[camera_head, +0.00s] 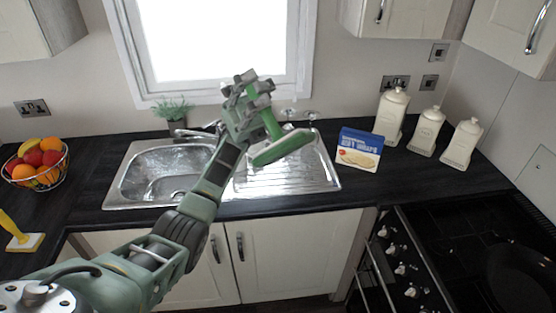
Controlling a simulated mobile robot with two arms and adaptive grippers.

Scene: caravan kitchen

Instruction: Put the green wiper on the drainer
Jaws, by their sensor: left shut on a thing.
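The green wiper (283,148) is held in my left gripper (254,102), which is shut on its handle. The wiper's head hangs to the lower right of the fingers, over the ridged metal drainer (305,180) right of the sink bowl. In this view the head overlaps the drainer's far left part. I cannot tell whether it touches the drainer or is above it. My left arm reaches in from the lower left and hides part of the sink's right side. My right gripper is not in view.
The sink bowl (170,172) is left of the drainer, with a plant (173,108) behind it. A blue box (360,148) and white canisters (427,130) stand to the right. A fruit basket (37,162) and yellow-handled wiper (20,238) are at left. The hob (480,240) is at lower right.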

